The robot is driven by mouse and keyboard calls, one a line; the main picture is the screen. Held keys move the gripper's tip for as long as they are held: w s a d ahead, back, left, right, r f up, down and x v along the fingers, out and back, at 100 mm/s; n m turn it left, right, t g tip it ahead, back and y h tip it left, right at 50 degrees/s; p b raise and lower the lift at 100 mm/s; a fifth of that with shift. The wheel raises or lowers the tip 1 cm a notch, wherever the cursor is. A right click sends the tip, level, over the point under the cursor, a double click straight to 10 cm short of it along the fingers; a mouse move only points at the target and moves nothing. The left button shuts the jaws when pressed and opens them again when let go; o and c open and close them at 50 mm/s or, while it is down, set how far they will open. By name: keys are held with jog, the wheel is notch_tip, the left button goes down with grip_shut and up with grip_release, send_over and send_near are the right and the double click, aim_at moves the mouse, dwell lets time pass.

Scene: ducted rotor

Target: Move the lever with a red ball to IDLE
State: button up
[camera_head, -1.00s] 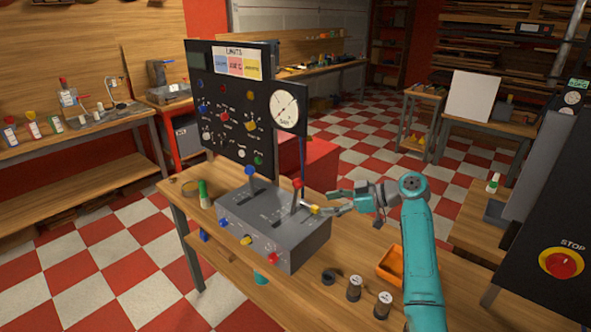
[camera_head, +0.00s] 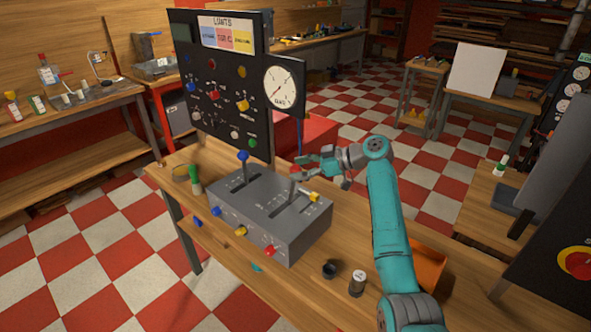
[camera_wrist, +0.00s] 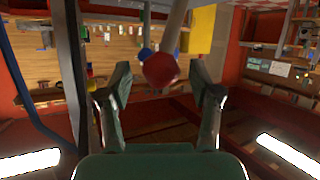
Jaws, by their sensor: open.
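The grey control box (camera_head: 285,233) stands on the bench and carries the levers in slots. The lever with a red ball (camera_head: 296,171) rises from the right-hand slot. My gripper (camera_head: 305,167) is at the ball's height, its fingers reaching in from the right and partly covering it. In the wrist view the red ball (camera_wrist: 160,69) lies between the two open fingers of my gripper (camera_wrist: 160,84), with a gap visible on each side. A blue-ball lever (camera_head: 243,156) and a short yellow-ended lever (camera_head: 314,197) are on the same box. The slot labels are too small to read.
A black panel (camera_head: 215,75) with knobs and a round gauge (camera_head: 283,86) stands behind the box. A green-capped bottle (camera_head: 195,180) is to its left. A dark cup (camera_head: 329,269), a canister (camera_head: 357,283) and an orange bin (camera_head: 428,268) are in front and right.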

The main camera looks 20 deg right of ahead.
jog(key=shift+x, duration=0.85)
grip_shut()
